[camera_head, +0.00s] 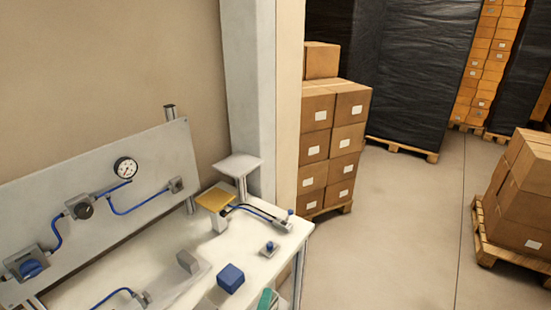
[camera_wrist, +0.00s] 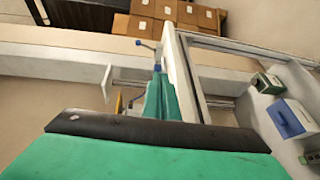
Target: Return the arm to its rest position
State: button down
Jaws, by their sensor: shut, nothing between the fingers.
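My gripper (camera_wrist: 160,92) shows in the wrist view as narrow green fingers beyond a dark bar and a broad green body at the bottom of the picture. The fingers are together, with nothing seen between them. They point towards a blue-knobbed fitting (camera_wrist: 149,43) by the edge of a pale work table, but I cannot tell the gap. In the head view, the table (camera_head: 160,262) fills the lower left. A small green piece (camera_head: 266,299) shows at its bottom edge; I cannot tell whether it is mine. The rest of my arm is not clearly in view.
A grey panel (camera_head: 110,180) with a gauge (camera_head: 125,167) and blue hoses stands behind. Stacked cartons (camera_head: 331,140) stand beyond the pillar. Open floor (camera_head: 410,240) lies to the right.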

jog(key=s+f+m+y, duration=0.2)
jog(key=s+f+m, duration=0.1)
jog(key=s+f, duration=0.55)
jog(key=s+d+r+m+g+y, duration=0.1)
jog(key=s+m, duration=1.1)
jog(key=s, duration=1.3)
jog(key=shift+d+r+m, duration=0.15)
jog(key=shift+d+m, duration=0.25)
jog(key=shift+d, duration=0.4)
